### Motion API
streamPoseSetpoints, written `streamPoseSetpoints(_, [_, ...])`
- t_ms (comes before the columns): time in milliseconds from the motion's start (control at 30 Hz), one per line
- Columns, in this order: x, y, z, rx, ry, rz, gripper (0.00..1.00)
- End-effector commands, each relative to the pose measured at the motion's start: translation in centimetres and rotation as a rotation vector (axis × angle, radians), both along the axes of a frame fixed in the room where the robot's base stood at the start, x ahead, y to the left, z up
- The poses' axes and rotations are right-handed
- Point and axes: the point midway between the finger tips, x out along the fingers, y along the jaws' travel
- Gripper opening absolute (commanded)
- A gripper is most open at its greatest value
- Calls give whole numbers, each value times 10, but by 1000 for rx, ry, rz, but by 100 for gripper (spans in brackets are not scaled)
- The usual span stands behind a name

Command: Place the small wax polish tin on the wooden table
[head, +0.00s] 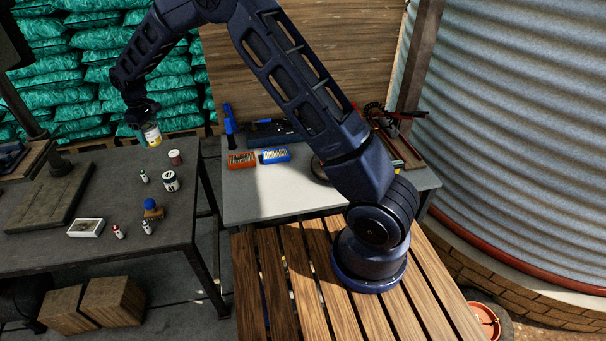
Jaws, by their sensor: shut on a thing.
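My gripper (144,122) is at the upper left, shut on a small white and yellow tin (153,136). The tin is held near the far right corner of the dark table (120,252) and looks raised above it. Its label is too small to read, so I cannot tell whether it is the wax polish tin. A slatted wooden table (303,285) is in front, under the base of my arm. A red-brown jar (175,157) and a white tin with a dark label (170,182) stand on the dark table.
Small bottles (118,232), a blue-capped pot (152,208) and a white tray (86,228) also occupy the dark table. A grey-topped bench (265,205) holds orange and blue boxes (275,156) and tools. The slatted table's left part is clear.

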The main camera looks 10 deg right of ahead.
Motion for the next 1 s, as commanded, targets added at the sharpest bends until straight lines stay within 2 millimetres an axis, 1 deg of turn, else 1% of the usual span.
streamPoseSetpoints(33, [6,-25,6,1,1,-11,34])
streamPoseSetpoints(67, [8,-37,9,2,1,-13,34])
streamPoseSetpoints(100, [11,-55,11,4,2,-18,34])
streamPoseSetpoints(167, [14,-81,16,5,3,-23,34])
streamPoseSetpoints(200, [15,-98,19,6,2,-27,34])
streamPoseSetpoints(267, [15,-124,22,8,3,-32,34])
streamPoseSetpoints(333, [15,-154,26,8,3,-39,34])
streamPoseSetpoints(367, [14,-167,27,8,3,-42,34])
streamPoseSetpoints(400, [12,-184,29,8,1,-46,34])
streamPoseSetpoints(467, [9,-209,32,8,2,-52,34])
streamPoseSetpoints(500, [6,-226,33,9,0,-56,34])
streamPoseSetpoints(567, [0,-250,35,8,-1,-62,34])
streamPoseSetpoints(600, [-5,-266,35,7,0,-64,34])
streamPoseSetpoints(667, [-12,-290,37,7,-2,-71,34])
streamPoseSetpoints(700, [-18,-306,37,6,-3,-74,34])
streamPoseSetpoints(767, [-27,-329,38,5,-4,-80,34])
streamPoseSetpoints(800, [-33,-344,38,3,-5,-85,34])
streamPoseSetpoints(900, [-52,-379,38,-1,-7,-94,34])
streamPoseSetpoints(1000, [-70,-408,36,-4,-9,-102,34])
